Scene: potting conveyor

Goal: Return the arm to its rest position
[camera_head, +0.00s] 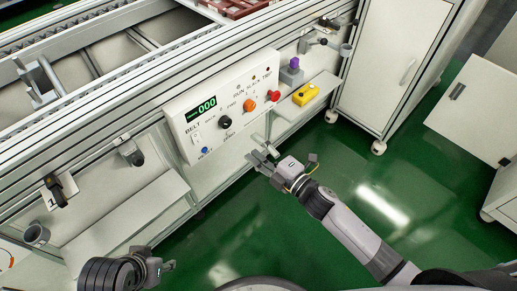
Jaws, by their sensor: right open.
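My right arm (345,225) comes in from the lower right. Its gripper (261,154) is open and empty, in front of the lower edge of the control panel (182,111). The gap between its fingertips and the panel is hard to judge. My left gripper (166,267) shows small at the lower left, below the pale shelf (140,215). I cannot make out whether its fingers are open or shut.
The panel carries a green 000 display (201,109), a black knob (225,122), an orange knob (249,105) and a red button (273,95). A yellow box (305,94) sits on a shelf. A white cabinet (385,60) stands behind. Green floor (400,190) is clear.

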